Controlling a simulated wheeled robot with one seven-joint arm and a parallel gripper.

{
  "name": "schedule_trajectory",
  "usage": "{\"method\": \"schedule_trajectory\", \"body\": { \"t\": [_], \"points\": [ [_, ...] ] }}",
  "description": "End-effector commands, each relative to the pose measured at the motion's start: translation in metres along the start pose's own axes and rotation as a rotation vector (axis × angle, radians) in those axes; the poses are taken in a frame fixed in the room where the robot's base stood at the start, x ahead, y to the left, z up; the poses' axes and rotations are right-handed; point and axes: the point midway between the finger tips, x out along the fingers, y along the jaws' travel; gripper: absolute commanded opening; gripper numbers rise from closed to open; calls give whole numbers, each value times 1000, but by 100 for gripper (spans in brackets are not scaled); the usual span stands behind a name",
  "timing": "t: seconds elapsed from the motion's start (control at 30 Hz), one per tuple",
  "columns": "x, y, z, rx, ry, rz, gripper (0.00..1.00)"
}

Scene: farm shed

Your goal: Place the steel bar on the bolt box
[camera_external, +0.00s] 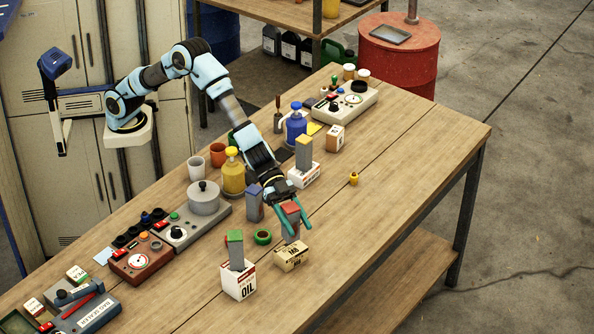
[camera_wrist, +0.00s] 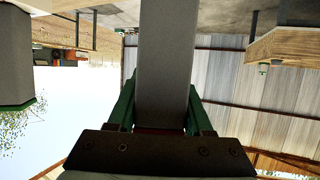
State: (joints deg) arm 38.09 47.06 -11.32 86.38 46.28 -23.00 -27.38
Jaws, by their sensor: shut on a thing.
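My gripper (camera_external: 293,227) is shut on a grey steel bar (camera_external: 290,222) with a red top, held upright above the bench's front part. The bar (camera_wrist: 163,75) fills the middle of the wrist view between the green fingers. A tan cardboard box (camera_external: 291,257) with dark print, which looks like the bolt box, lies just below and in front of the held bar. Its top looks bare. Whether the bar's lower end touches anything is hard to tell.
A green-topped bar (camera_external: 236,250) stands on the white oil box (camera_external: 239,283) at left. A blue-topped bar (camera_external: 254,204) and a green ring (camera_external: 262,237) are close by. A yellow-topped bar (camera_external: 304,153) stands on a box behind.

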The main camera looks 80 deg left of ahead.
Motion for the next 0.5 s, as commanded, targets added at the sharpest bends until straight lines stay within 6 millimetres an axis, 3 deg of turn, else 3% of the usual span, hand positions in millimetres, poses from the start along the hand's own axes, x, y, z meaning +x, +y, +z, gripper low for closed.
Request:
{"method": "schedule_trajectory", "body": {
  "t": [0.33,0.5],
  "points": [
    [14,0,33,1,0,0,0],
    [15,-1,36,1,4,-2,0]
  ]
}}
